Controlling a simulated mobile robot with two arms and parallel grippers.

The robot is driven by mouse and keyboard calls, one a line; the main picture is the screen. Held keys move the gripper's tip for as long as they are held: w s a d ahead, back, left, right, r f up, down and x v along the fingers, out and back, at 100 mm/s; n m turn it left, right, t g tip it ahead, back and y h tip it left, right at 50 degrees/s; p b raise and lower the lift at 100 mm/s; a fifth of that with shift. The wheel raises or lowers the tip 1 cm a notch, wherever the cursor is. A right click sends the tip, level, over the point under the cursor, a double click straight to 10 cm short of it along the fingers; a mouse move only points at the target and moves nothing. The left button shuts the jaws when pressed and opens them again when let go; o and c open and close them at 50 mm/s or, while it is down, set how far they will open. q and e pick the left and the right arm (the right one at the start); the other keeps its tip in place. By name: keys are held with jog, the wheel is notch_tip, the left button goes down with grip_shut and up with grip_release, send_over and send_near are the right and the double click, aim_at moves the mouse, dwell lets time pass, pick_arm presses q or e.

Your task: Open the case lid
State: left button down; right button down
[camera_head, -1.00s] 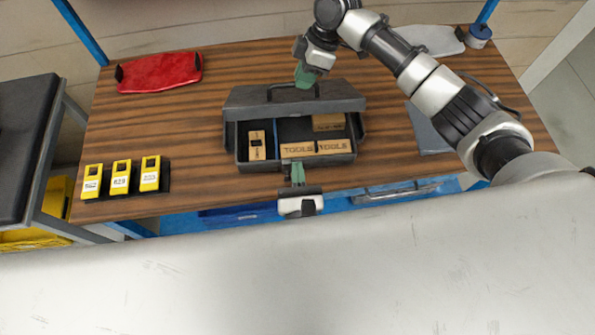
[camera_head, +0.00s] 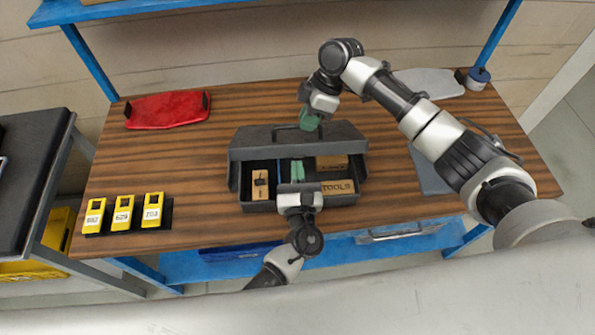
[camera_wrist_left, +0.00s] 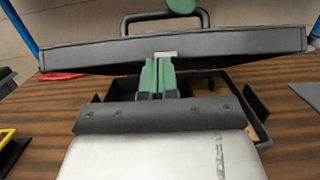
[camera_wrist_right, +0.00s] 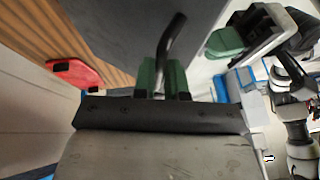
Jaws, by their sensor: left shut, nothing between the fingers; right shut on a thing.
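The dark grey case (camera_head: 238,187) stands on the wooden table with its lid (camera_head: 252,138) partly raised and tilted. The lid's front edge (camera_wrist_left: 230,45) spans the left wrist view, with a small silver latch piece at its middle. My right gripper (camera_head: 309,120) is shut on the lid's handle (camera_head: 279,131); the handle's dark bar (camera_wrist_right: 172,38) runs between its green fingers. My left gripper (camera_head: 297,170) is shut and empty, over the front of the open case and below the lid's edge. I cannot tell whether it touches the lid.
Inside the case lie wooden blocks, one marked TOOLS (camera_head: 338,187). Several yellow numbered tags (camera_head: 123,212) stand at the table's left front. A red piece (camera_head: 168,111) lies at the back left and a grey one (camera_head: 430,84) at the back right.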

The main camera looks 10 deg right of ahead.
pick_arm(q)
jog(key=shift+w+r, duration=0.5)
jog(key=shift+r, duration=0.2)
pick_arm(e)
jog(key=shift+f, duration=0.25)
jog(key=c, duration=1.2)
grip_release()
jog(key=shift+w, duration=0.1)
pick_arm(q)
jog(key=shift+f, duration=0.15)
pick_arm(e)
jog(key=shift+o, duration=0.2)
jog(key=shift+r, duration=0.1)
